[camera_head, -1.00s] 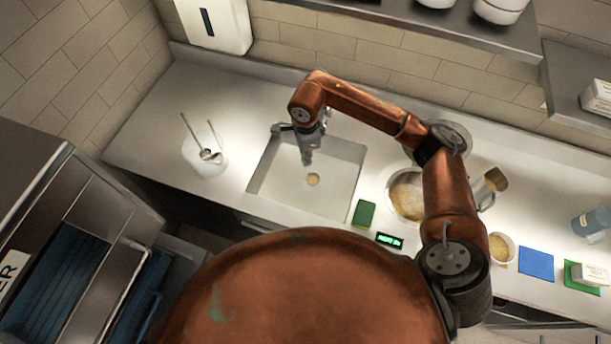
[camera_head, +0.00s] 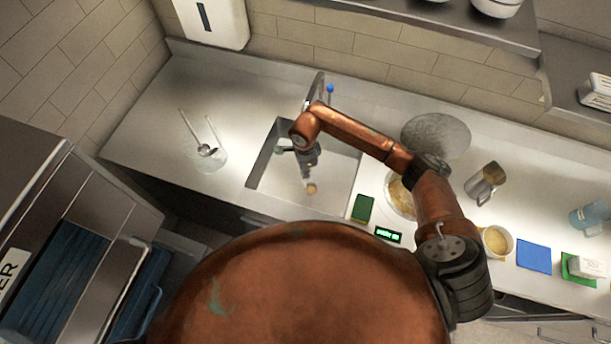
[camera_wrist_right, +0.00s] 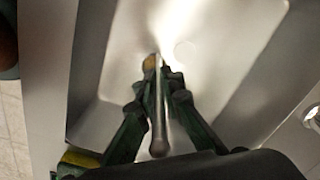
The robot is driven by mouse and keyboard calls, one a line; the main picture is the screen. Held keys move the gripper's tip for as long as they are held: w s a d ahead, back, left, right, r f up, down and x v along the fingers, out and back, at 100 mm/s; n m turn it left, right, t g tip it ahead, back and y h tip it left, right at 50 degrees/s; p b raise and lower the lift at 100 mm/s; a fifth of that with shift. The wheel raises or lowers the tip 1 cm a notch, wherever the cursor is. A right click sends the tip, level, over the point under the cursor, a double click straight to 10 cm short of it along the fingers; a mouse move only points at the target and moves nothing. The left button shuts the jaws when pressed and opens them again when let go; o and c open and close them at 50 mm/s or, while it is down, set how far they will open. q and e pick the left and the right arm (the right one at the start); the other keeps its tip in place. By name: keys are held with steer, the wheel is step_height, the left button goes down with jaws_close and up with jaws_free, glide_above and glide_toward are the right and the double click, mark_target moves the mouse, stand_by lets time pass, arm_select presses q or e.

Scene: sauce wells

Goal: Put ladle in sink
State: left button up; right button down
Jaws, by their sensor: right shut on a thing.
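My right gripper (camera_head: 309,172) is over the sink basin (camera_head: 338,182), pointing down into it. It is shut on the ladle (camera_head: 311,188), whose yellowish bowl shows just below the fingertips. In the right wrist view the gripper (camera_wrist_right: 162,82) grips the ladle's thin grey handle (camera_wrist_right: 158,135), with a bit of the yellowish bowl beyond the fingers and the sink (camera_wrist_right: 215,60) behind. I cannot tell whether the ladle touches the sink floor. My left gripper is not in view.
A faucet (camera_head: 330,89) stands behind the sink. Left of it is a clear container (camera_head: 212,160) with utensils. Right are a green sponge (camera_head: 362,208), a pot (camera_head: 398,198) partly behind my arm, a round grey lid (camera_head: 440,132), a metal pitcher (camera_head: 484,183) and a bowl (camera_head: 497,241).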

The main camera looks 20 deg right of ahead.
step_height(320, 180, down, 3)
steer(key=shift+s+f+p, duration=0.1)
steer(key=shift+p, duration=0.2)
steer(key=shift+f, duration=0.3)
steer(key=shift+f, duration=0.1)
steer(key=c, duration=2.1)
jaws_free()
